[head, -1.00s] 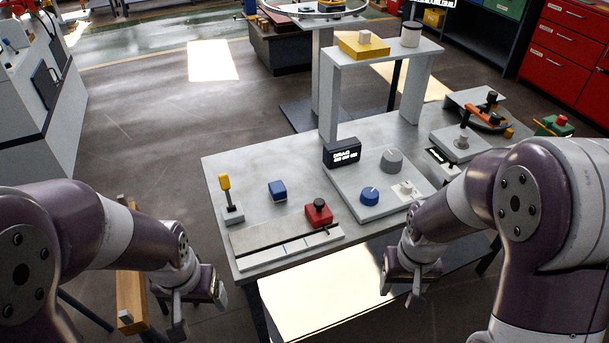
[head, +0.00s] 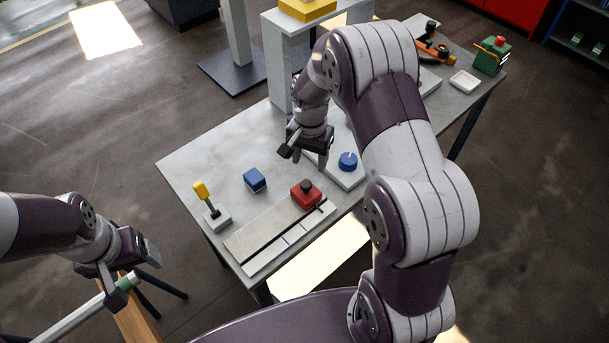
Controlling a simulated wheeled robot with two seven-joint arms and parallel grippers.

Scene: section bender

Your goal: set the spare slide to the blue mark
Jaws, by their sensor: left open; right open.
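The slide is a red block with a dark knob (head: 306,194), at the right end of a pale grey track (head: 262,236) along the table's front edge. A thin dark pointer reaches from the block across the track. A short blue mark (head: 287,241) is on the track, left of the pointer. My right gripper (head: 304,160) is open and empty, pointing down above the table behind the red block, apart from it. My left gripper (head: 122,284) is open off the table's left side, close to a pale rod with a green band (head: 128,279).
A yellow-topped lever (head: 207,205) and a blue block (head: 255,180) stand left of the red block. A blue knob (head: 347,161) is right of my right gripper. A raised shelf (head: 275,60) stands behind.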

